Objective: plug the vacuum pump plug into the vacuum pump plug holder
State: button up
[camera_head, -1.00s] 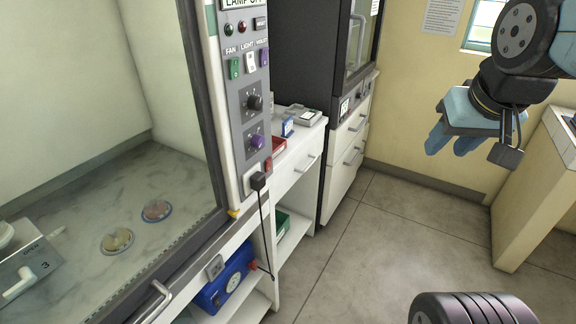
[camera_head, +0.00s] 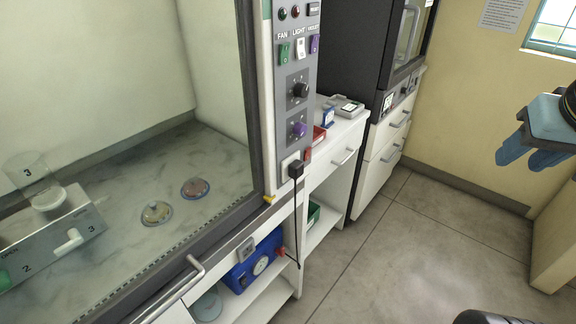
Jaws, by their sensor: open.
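A black plug (camera_head: 296,170) sits at a white socket (camera_head: 287,165) low on the control panel of the glass-fronted cabinet, and its black cord (camera_head: 298,215) hangs down. The cord runs to the blue vacuum pump (camera_head: 258,263) with a round gauge on the shelf below. A small grey fitting (camera_head: 246,249) is on the cabinet front above the pump; I cannot tell whether this or the white socket is the plug holder. My gripper (camera_head: 528,157), with blue fingers, is open and empty at the right edge, well apart from the plug.
Two dishes (camera_head: 157,213) and a numbered manifold (camera_head: 60,240) are inside the cabinet. A metal handle (camera_head: 190,275) sticks out from its front. A white side table (camera_head: 340,150) and a dark incubator (camera_head: 350,50) stand behind. The floor (camera_head: 430,250) is clear.

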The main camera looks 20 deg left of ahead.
aim_at(296, 168)
jog(key=u, duration=0.1)
jog(key=k, duration=1.15)
jog(key=u, duration=1.4)
jog(key=i, duration=1)
jog(key=z, duration=0.05)
